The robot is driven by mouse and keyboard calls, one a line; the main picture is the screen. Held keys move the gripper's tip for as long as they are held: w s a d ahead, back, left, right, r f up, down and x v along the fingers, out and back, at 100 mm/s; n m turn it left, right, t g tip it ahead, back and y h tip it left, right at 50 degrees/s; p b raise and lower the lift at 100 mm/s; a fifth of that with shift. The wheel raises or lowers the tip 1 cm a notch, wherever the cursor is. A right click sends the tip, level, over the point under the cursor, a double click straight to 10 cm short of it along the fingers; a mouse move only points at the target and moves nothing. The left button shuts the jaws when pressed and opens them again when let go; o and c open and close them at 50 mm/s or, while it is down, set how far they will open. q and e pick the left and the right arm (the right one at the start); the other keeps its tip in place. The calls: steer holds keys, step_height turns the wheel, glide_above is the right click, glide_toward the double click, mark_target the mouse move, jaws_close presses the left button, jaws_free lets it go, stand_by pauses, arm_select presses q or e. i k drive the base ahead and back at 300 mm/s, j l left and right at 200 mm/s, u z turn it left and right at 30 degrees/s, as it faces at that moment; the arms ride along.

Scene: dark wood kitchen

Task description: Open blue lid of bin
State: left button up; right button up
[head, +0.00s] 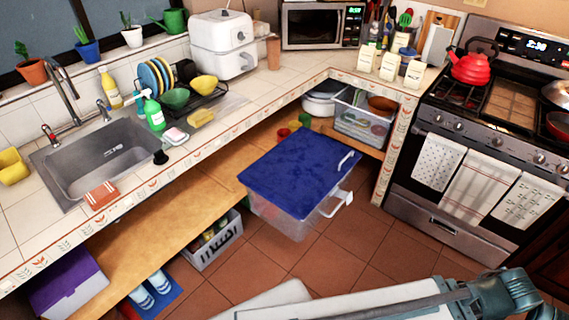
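The bin (282,216) is a translucent plastic box standing on the tiled floor, partly in front of the low wooden shelf. Its blue lid (300,167) lies flat over the top and looks shut. A white handle (347,160) shows on the lid's right edge. Another white handle (336,203) sticks out from the bin's right side. What is inside the bin cannot be made out. Part of my arm crosses the bottom right, apart from the bin. Neither of my grippers shows in the head view.
The counter (258,99) runs above the shelf (170,222), behind the bin. A grey basket (213,243) stands left of the bin, and a clear storage box (361,124) sits behind it. The stove (440,180) is at the right. Floor between bin and stove is clear.

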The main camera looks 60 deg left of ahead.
mark_target(296, 175)
steer(key=u, duration=2)
steer(key=i+l+z, duration=0.55)
steer(key=i+l, duration=0.15)
steer(key=l, duration=0.1)
